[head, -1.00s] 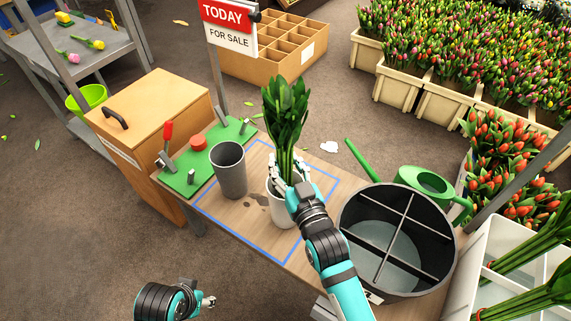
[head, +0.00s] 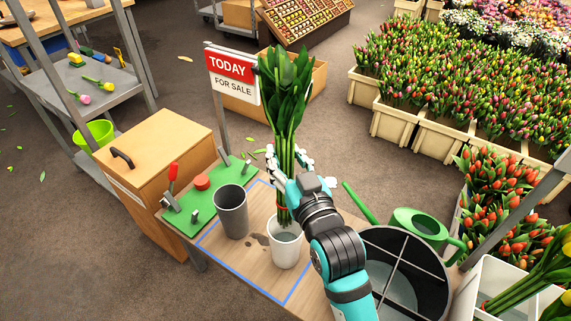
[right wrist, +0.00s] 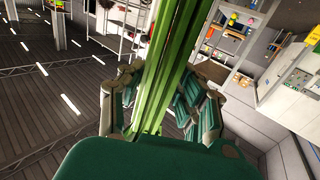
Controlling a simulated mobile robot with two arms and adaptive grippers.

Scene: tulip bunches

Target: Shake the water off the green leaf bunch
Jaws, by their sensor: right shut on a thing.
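The green leaf bunch (head: 287,95) stands upright in my right gripper (head: 286,172), which is shut around its stems. The stems (right wrist: 168,70) run between the fingers in the right wrist view. A red band shows low on the stems. The stem ends show at the mouth of the white pot (head: 285,250); I cannot tell whether they are fully clear of its rim. The pot stands on the wooden bench inside a blue outline (head: 222,256). Dark wet spots (head: 258,239) lie on the wood beside it. My left gripper is out of view.
A grey cup (head: 232,215) stands left of the pot. A green board with a red-handled tool (head: 172,178) lies behind it. A divided dark tub (head: 402,275) and a green watering can (head: 418,224) are at the right. A sale sign (head: 232,75) stands behind the bench.

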